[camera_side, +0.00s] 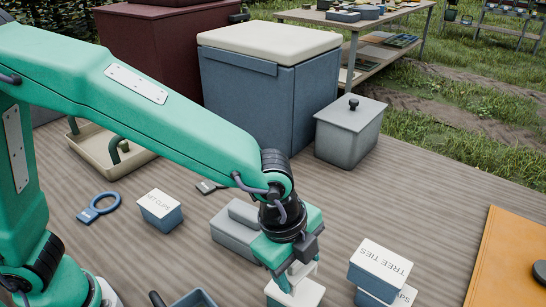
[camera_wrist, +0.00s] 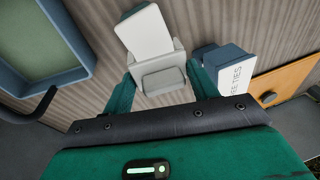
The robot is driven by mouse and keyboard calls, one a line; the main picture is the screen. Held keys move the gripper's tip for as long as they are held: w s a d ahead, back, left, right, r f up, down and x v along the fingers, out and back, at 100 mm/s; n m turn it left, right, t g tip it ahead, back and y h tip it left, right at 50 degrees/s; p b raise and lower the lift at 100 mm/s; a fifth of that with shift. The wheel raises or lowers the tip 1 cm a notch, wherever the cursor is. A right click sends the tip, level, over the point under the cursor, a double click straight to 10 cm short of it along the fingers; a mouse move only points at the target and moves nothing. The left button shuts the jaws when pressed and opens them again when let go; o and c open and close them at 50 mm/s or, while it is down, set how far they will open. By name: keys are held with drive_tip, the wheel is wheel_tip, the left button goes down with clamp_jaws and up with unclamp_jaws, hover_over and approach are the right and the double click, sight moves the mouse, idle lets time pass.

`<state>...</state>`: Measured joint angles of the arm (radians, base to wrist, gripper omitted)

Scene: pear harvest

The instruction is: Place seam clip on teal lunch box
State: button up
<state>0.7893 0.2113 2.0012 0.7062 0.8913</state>
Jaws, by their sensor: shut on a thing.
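My gripper (camera_side: 297,268) reaches down at the lower middle of the side view. It is shut on a pale grey piece, the seam clip (camera_wrist: 163,81), which sits between the green fingers in the wrist view. A blue-teal box with a pale lid, apparently the teal lunch box (camera_side: 295,293), lies directly below the gripper; its lid also shows in the wrist view (camera_wrist: 146,30). The clip overlaps the near end of that lid in the wrist view. I cannot tell whether they touch. The gripper hides part of the box in the side view.
A box labelled TREE TIES (camera_side: 381,262) stands close on the right, on another box. A grey block (camera_side: 236,232) lies behind left. A blue-rimmed open tray (camera_side: 194,298) is at the front. An orange board (camera_side: 507,262) lies right. Bare tabletop (camera_side: 400,190) shows behind.

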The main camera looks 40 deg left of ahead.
sight(297, 273)
drive_tip(key=shift+s+a+x, duration=0.1)
drive_tip(key=shift+x, duration=0.6)
drive_tip(key=shift+s+a+x, duration=0.1)
drive_tip(key=shift+x, duration=0.6)
drive_tip(key=shift+f, duration=0.2)
drive_tip(key=o, duration=1.2)
drive_tip(key=v, duration=1.2)
drive_tip(key=shift+r, duration=0.15)
drive_tip(key=shift+a, duration=0.15)
